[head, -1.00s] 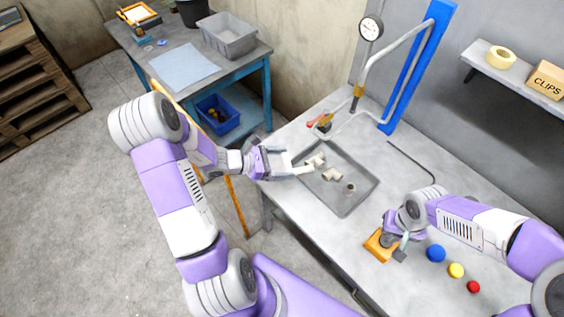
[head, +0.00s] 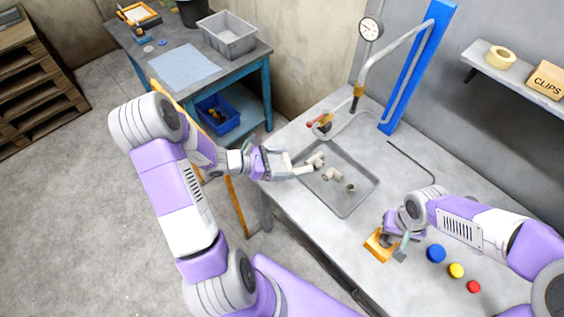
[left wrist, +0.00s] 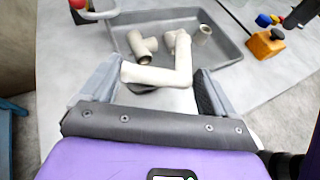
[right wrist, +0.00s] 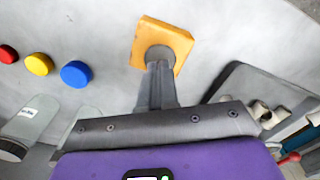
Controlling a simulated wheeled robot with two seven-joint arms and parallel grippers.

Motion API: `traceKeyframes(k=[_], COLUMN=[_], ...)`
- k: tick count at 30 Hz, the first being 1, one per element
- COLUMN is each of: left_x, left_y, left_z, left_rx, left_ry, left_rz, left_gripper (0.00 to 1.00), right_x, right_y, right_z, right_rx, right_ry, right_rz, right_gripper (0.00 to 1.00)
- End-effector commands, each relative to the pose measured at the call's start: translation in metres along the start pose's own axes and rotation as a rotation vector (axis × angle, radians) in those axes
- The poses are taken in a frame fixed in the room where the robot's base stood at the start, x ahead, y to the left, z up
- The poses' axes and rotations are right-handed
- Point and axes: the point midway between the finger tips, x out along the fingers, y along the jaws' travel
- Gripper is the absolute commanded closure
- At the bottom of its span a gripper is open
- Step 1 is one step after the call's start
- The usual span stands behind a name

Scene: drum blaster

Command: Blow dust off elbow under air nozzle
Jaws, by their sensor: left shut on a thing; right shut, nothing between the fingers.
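My left gripper (head: 279,164) is shut on a white elbow (left wrist: 183,62), which also shows in the head view (head: 301,170). The elbow is held near the left edge of the grey tray (head: 343,214), its bent end up in the left wrist view. The air nozzle (head: 355,104) hangs from the bent pipe beyond the tray, apart from the elbow. My right gripper (right wrist: 158,68) is shut and empty, its fingertips at the round grey button of an orange block (right wrist: 177,38). Whether they touch the button I cannot tell. I cannot make out dust on the elbow.
Several pale fittings (head: 333,174) lie in the tray. A red-handled valve (head: 320,121), a gauge (head: 370,28) and a blue post (head: 418,65) stand behind. Blue (head: 436,253), yellow (head: 456,270) and red (head: 473,287) buttons lie right of the orange block. A thin dark hose (head: 413,160) crosses the table.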

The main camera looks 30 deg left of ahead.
Motion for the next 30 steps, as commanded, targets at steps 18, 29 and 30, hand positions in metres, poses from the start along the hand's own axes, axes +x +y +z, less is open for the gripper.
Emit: traceKeyframes(k=[18,29,30], left_x=[-0.007,-0.043,-0.046], left_y=[-0.009,-0.07,-0.074], left_z=[0.026,0.115,0.12], left_rx=[0.082,0.399,0.417], left_ry=[-0.072,-0.347,-0.363], left_rz=[-0.034,-0.207,-0.22], left_gripper=[0.43,0.43,0.43], right_x=[0.0,0.0,0.0], right_y=[0.0,0.0,0.0], right_z=[0.0,0.0,0.0], right_rx=[0.0,0.0,0.0], right_ry=[0.0,0.0,0.0], right_rz=[0.0,0.0,0.0], right_gripper=[1.0,1.0,1.0])
